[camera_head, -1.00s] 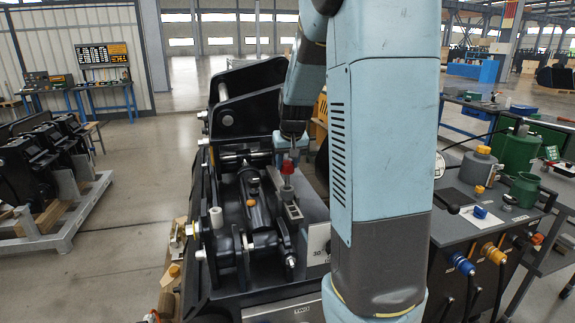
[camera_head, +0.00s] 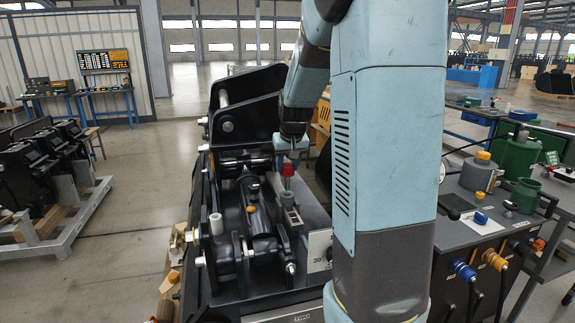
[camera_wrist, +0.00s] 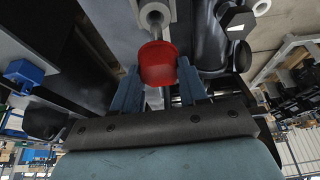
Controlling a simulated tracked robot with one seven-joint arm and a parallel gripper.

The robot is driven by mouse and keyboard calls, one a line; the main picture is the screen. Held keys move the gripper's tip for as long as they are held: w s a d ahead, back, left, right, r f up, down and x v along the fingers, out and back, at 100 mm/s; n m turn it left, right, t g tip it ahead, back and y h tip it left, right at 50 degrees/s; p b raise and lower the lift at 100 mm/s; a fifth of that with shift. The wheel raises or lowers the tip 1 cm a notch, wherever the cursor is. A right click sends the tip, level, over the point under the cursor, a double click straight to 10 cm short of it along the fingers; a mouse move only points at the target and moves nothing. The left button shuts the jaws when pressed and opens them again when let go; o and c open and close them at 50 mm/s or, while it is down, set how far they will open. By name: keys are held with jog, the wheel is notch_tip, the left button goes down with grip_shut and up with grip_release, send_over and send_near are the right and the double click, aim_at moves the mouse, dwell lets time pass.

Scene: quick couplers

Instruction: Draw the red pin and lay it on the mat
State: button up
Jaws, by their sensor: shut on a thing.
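The red pin (camera_head: 288,170) stands upright over a grey block with holes on the black coupler (camera_head: 255,215). In the wrist view its red head (camera_wrist: 158,64) is between the two blue fingers of my gripper (camera_wrist: 158,84), which is shut on it. A pale metal shaft runs from the head toward a round grey bushing (camera_wrist: 145,8); I cannot tell how deep it sits. In the head view my gripper (camera_head: 290,150) points down, its fingers partly hidden. A dark flat pad (camera_head: 455,202) on the grey cart at the right looks like the mat.
The cart top (camera_head: 475,225) also carries a green mug (camera_head: 524,196), a grey canister (camera_head: 478,173) and a small blue item (camera_head: 480,218). Tall black coupler plates (camera_head: 245,100) rise behind the pin. My arm hides the space between coupler and cart.

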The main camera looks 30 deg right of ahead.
jog(key=shift+r, duration=0.1)
jog(key=shift+r, duration=1.9)
